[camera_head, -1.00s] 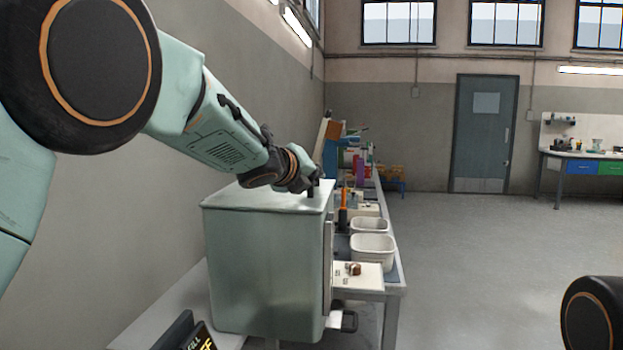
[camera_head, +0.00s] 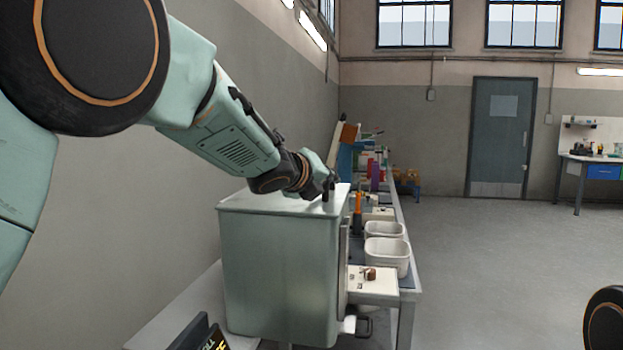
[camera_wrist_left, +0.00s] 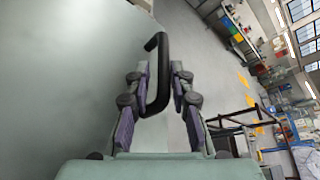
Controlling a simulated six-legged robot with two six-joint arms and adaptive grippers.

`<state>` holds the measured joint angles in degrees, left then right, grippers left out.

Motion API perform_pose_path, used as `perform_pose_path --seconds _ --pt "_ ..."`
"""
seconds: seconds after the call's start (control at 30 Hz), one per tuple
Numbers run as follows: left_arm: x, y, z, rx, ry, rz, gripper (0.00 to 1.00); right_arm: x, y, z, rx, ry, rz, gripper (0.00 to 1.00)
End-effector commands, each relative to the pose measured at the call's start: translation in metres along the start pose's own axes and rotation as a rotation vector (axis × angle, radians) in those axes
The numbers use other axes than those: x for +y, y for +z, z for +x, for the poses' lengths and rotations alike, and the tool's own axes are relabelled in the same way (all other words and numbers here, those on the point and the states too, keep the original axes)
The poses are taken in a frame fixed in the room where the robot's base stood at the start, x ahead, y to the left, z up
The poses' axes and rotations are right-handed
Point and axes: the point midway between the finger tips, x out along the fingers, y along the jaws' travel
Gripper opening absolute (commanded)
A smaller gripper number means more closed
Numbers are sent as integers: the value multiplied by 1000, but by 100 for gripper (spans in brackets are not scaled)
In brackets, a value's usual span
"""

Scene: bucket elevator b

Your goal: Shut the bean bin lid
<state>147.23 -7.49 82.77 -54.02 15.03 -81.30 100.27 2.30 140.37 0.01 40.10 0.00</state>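The bean bin (camera_head: 280,270) is a large pale green-grey box standing at the end of a bench. Its lid (camera_head: 262,204) lies flat across the top, and I see no gap along its edge. A black bar handle (camera_wrist_left: 158,72) shows in the left wrist view by the lid's edge. My left gripper (camera_head: 330,188) is at the lid's right edge. In the left wrist view my left gripper (camera_wrist_left: 160,78) has its fingers on both sides of the handle, with a small gap visible. My right gripper is not in view.
White tubs (camera_head: 386,254) and a row of tools stand on the bench (camera_head: 408,285) behind the bin. A wall runs close along the left. The floor (camera_head: 480,270) to the right is clear, up to a grey door (camera_head: 497,140).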

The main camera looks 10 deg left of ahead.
Motion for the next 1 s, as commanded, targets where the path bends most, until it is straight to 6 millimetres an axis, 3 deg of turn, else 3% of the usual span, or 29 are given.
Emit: perform_pose_path --seconds 0.5,0.7,1.0 --pt "-2 -1 -86 -1 -1 2 22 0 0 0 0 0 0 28" --pt "-1 -1 -99 0 -1 3 22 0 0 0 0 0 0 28" --pt "-1 -2 -100 1 0 3 22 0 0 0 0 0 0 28"
